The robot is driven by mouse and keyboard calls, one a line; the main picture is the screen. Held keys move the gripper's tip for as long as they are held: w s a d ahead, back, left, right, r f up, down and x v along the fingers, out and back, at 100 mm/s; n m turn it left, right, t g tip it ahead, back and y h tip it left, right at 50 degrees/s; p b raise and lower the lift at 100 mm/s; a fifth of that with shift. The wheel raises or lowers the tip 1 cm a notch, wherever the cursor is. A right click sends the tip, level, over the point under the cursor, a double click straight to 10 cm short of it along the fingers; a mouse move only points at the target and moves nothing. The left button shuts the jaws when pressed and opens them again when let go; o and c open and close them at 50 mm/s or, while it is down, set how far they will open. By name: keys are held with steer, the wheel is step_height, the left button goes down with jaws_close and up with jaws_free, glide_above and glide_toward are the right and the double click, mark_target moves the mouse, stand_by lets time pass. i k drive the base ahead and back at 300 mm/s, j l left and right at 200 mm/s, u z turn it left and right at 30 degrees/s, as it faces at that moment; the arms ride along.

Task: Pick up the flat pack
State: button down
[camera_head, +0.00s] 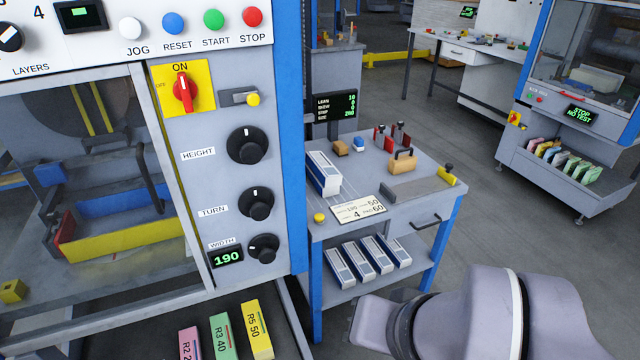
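No item carries a readable flat pack label. A long white and blue pack (322,173) lies on the grey workbench (420,200), beside a printed card. Several similar white and blue packs (362,262) stand side by side on the bench's lower shelf (335,292). I cannot tell which of these is the flat pack. My arm shows at the bottom right, in front of the bench. Its fingertips are not visible, so I cannot see whether anything is held.
A machine panel with knobs (248,146) and a blue post (288,130) fills the left. Pink, green and yellow blocks (257,330) sit at the bottom. Small tools (403,150) stand on the bench. Another machine (575,150) is at the right, with open floor between.

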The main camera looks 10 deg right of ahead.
mark_target(329, 175)
steer(key=i+l, duration=0.3)
steer(key=i, duration=0.2)
steer(key=i+l, duration=0.25)
steer(key=i, duration=0.2)
steer(key=i+l, duration=0.3)
steer(key=i, duration=0.2)
steer(key=i+l, duration=0.3)
steer(key=i, duration=0.15)
